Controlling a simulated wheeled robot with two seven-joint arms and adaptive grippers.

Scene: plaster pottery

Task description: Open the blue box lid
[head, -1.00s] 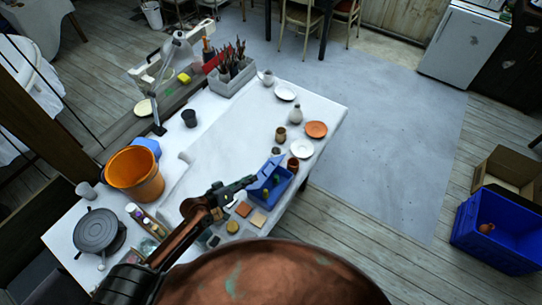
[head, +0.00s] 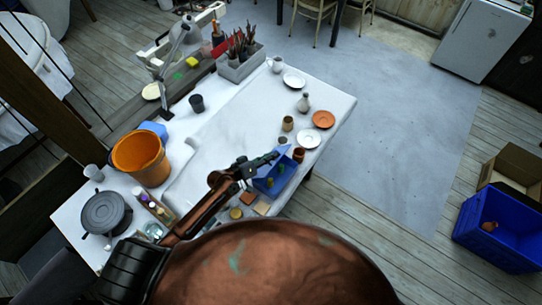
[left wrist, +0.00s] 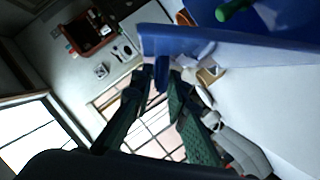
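The blue box (head: 273,189) stands near the table's right edge with small green items inside. Its lid (head: 287,151) is raised and tilted, so the box is open at least partly. My left gripper (head: 275,156) reaches over the box at the lid. In the left wrist view, the blue lid edge (left wrist: 225,46) crosses the top, and a blue tab sits between the fingertips of the left gripper (left wrist: 161,76), which look closed on it. A green item (left wrist: 234,8) shows past the edge. My right gripper is not in view.
A terracotta cup (head: 298,155), a white plate (head: 306,138) and an orange plate (head: 323,119) stand close behind the box. An orange bucket (head: 140,157) is at the left. The table's middle is clear.

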